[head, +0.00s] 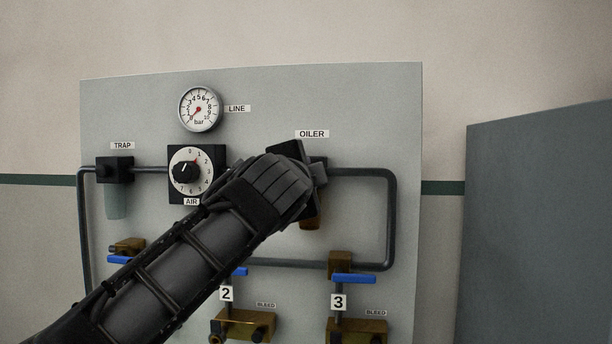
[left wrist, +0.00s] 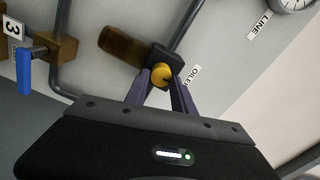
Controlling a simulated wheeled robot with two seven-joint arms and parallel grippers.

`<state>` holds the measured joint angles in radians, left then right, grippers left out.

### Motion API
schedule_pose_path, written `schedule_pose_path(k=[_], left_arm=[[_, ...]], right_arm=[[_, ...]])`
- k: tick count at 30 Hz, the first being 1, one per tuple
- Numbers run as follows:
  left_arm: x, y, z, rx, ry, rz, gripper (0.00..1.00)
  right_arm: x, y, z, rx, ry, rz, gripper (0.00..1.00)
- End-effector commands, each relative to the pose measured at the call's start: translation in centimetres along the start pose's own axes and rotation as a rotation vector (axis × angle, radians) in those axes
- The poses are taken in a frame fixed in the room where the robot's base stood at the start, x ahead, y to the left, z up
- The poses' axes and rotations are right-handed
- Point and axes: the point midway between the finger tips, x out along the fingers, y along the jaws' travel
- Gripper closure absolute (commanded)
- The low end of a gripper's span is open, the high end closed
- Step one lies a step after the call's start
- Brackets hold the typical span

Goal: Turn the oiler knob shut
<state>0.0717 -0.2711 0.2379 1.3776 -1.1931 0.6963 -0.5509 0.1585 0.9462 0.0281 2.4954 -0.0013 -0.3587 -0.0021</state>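The oiler (head: 312,222) hangs on the pipe under the OILER label (head: 312,134). In the head view my left arm and hand cover most of it, and its knob is hidden. In the left wrist view the round yellow oiler knob (left wrist: 162,75) sits on the oiler's dark block, with the brown bowl (left wrist: 121,44) beside it. My left gripper (left wrist: 161,80) has one finger on each side of the knob, and the fingertips appear to touch its sides. My right gripper is in neither view.
The grey panel (head: 260,85) also carries a LINE gauge (head: 199,109), an AIR dial (head: 196,174), a TRAP unit (head: 115,171) and blue-handled valves (head: 353,279) below. Pipes run around the oiler. A grey cabinet (head: 540,220) stands at the right.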

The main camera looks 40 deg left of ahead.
Motion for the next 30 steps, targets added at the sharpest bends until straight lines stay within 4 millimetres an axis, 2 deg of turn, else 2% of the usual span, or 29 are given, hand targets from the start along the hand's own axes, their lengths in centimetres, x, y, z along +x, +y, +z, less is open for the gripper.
schedule_pose_path(k=[1, 7, 17, 22, 30], left_arm=[[0.0, 0.1, 0.1, 0.001, -0.001, 0.001, 0.65], [0.0, 0.0, 0.0, 0.002, 0.0, -0.001, 0.5], [-0.4, 0.0, 0.0, 0.002, 0.002, -0.002, 0.5], [-2.2, 0.0, 0.0, 0.002, 0.003, -0.004, 0.5], [-6.6, 0.0, 0.0, 0.002, 0.002, -0.003, 0.5]], right_arm=[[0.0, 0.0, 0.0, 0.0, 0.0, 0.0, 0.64], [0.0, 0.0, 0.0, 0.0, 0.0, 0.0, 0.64], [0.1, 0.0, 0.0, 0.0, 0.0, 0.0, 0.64], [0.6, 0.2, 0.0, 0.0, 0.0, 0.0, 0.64], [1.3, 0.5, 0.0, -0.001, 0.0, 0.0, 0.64]])
